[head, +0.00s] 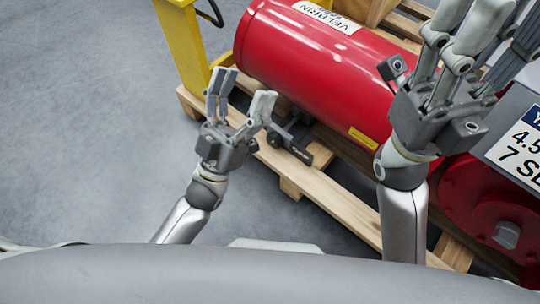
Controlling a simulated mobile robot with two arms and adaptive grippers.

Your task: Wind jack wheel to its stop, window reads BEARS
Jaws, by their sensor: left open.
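I cannot make out a jack wheel or a window reading BEARS. My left gripper (243,98) is open and empty, in front of the cylinder's left part, its fingers pointing up in the picture. My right gripper (440,65) is large and close to the camera, over the cylinder's right end, hiding part of it. Several of its fingers show, but I cannot tell whether it is open or shut.
The wooden pallet (325,205) runs diagonally under the cylinder. A small dark bracket (290,145) sits by the pallet's edge. A yellow post (187,45) stands behind at left. A red flanged part (480,205) and a grey box with a white sign (524,143) are at right. Grey floor is clear at left.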

